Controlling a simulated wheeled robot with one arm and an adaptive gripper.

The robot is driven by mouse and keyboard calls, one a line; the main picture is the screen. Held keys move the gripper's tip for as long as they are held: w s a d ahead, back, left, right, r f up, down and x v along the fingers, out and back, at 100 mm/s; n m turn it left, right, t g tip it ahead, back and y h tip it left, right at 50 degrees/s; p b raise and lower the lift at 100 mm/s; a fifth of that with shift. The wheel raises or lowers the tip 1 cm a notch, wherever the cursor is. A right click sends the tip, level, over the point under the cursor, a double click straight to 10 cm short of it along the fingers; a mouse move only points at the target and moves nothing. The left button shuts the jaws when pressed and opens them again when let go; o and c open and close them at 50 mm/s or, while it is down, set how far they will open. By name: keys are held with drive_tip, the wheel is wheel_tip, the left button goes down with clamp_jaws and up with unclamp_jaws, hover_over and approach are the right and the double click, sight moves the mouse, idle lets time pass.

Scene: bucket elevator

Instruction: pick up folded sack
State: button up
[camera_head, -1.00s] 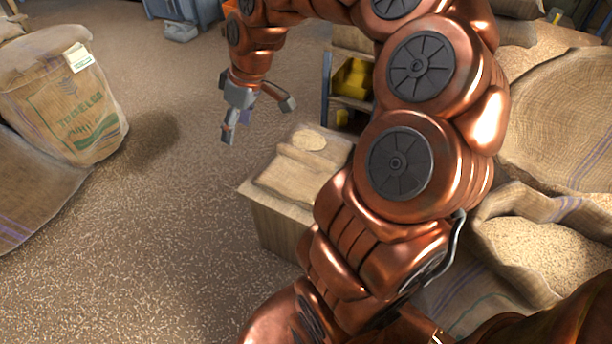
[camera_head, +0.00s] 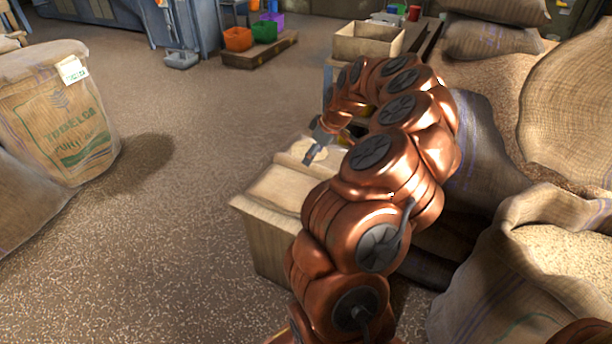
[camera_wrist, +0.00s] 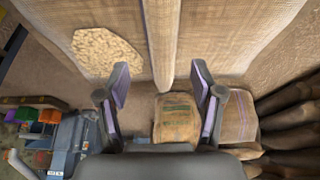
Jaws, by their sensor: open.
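The folded sack (camera_head: 282,187) is a flat tan cloth lying on top of a pale wooden box (camera_head: 262,228), left of my arm in the head view. In the wrist view what looks like the sack's burlap (camera_wrist: 215,30) fills the top, with a raised ridge down the middle. My gripper (camera_head: 312,157) hangs over the far part of the box top. In the wrist view my gripper (camera_wrist: 160,82) has its two fingers spread apart, one on each side of the ridge, with nothing between them. My arm hides the right part of the box.
A pale grain patch (camera_wrist: 105,52) lies left of the ridge. A large printed sack (camera_head: 65,125) stands at left. An open grain sack (camera_head: 560,260) stands at right. An empty-looking wooden crate (camera_head: 368,42) is behind my arm. The floor (camera_head: 180,230) left of the box is clear.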

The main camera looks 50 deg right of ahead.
sight(306, 170)
drive_tip(key=shift+a+b+x, duration=0.2)
drive_tip(key=shift+b+x, duration=0.7)
drive_tip(key=shift+x, duration=1.85)
drive_tip(key=shift+w+r, duration=0.1)
drive_tip(key=shift+r, duration=0.05)
drive_tip(key=shift+c, duration=0.2)
clamp_jaws()
